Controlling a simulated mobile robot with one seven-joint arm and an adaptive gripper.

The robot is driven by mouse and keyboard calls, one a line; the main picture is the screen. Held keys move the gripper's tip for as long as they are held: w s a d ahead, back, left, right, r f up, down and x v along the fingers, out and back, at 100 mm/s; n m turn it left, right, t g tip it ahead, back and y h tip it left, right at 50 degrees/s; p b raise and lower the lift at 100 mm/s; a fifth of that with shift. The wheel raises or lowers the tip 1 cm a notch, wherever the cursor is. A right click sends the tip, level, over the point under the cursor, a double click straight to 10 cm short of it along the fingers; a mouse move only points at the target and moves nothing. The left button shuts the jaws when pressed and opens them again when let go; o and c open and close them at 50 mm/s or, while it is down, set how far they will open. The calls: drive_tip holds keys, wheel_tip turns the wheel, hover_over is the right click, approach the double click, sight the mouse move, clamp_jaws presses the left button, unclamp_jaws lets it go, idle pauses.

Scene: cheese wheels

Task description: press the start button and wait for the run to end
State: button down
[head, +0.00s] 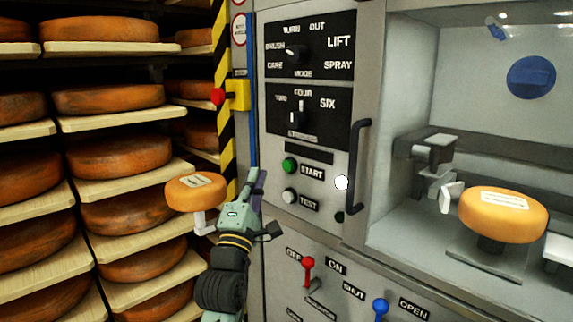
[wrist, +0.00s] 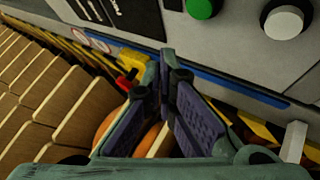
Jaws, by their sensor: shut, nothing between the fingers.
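The green START button (head: 290,165) sits on the grey control panel (head: 270,230), left of the START label. It also shows at the top of the wrist view (wrist: 203,7). A white TEST button (head: 289,196) is below it and shows at the upper right of the wrist view (wrist: 284,20). My gripper (head: 260,178) is left of and slightly below the START button, apart from it in the picture. Its fingers are shut and empty; they also show in the wrist view (wrist: 164,75). A white light (head: 341,183) on the panel is lit.
An orange cheese wheel (head: 503,213) sits on a support inside the machine chamber at right. Another cheese (head: 195,192) is left of my gripper. A black door handle (head: 357,165) stands out right of the buttons. Racks of cheese (head: 108,98) fill the left. A yellow box with a red knob (head: 237,95) is above my gripper.

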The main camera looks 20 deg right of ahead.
sight(288, 166)
drive_tip(key=shift+w+d+p, duration=0.25)
drive_tip(key=shift+d, duration=0.5)
drive_tip(key=shift+w+d+p, duration=0.3)
drive_tip(key=shift+d, duration=0.45)
drive_tip(key=shift+w+d+p, duration=0.25)
drive_tip(key=shift+d, duration=0.5)
drive_tip(key=shift+w+d, duration=0.15)
drive_tip(key=shift+d, duration=0.2)
